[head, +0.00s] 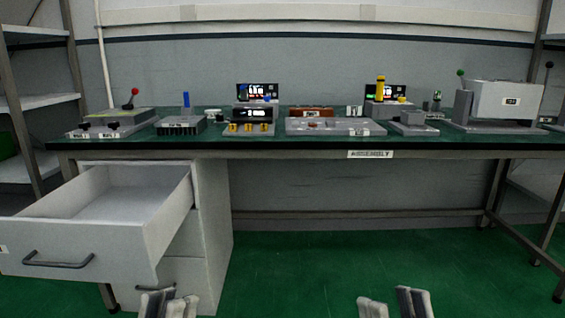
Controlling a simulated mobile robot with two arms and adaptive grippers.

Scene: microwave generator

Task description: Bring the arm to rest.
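My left gripper (168,304) shows at the bottom edge of the head view, in front of the white drawer cabinet. Its two fingers stand apart with a gap between them, and nothing shows in it. My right gripper (394,304) shows at the bottom edge right of the middle, over the green floor. Its fingers are also apart and nothing shows between them. Both grippers are below the level of the bench top and clear of the bench. The arms behind the fingers are out of frame.
A long green-topped workbench (300,146) carries several devices, levers and small screens. The top drawer (95,225) of the white cabinet is pulled open at the left and looks empty. Shelving racks stand at both sides. The green floor (290,262) between the grippers is clear.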

